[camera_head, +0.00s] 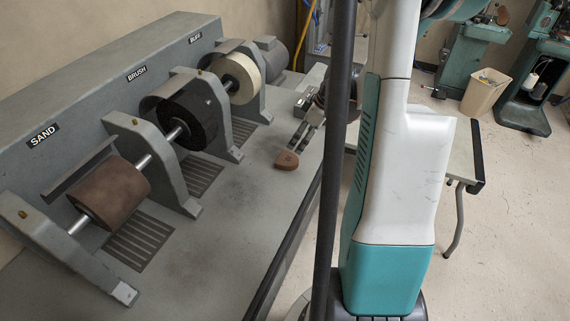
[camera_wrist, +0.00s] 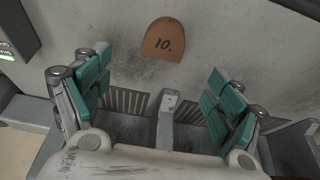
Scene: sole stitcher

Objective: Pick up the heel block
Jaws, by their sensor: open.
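The heel block (camera_wrist: 163,40) is a brown, D-shaped piece marked "10." in the wrist view. It lies flat on the grey bench top, above and between my fingers in the picture. In the head view the heel block (camera_head: 287,160) lies near the bench's right edge, just below my gripper (camera_head: 311,117). My gripper also shows in the wrist view (camera_wrist: 158,88), with its teal-padded fingers spread wide and nothing between them. The fingers look apart from the block. My arm hides part of the bench edge in the head view.
The grey machine bench (camera_head: 235,235) carries a brown sanding drum (camera_head: 110,194), a black brush wheel (camera_head: 190,117) and a pale buffing wheel (camera_head: 236,78) on brackets at the left. Bench top around the block is clear. A white table (camera_head: 462,150) stands behind my arm.

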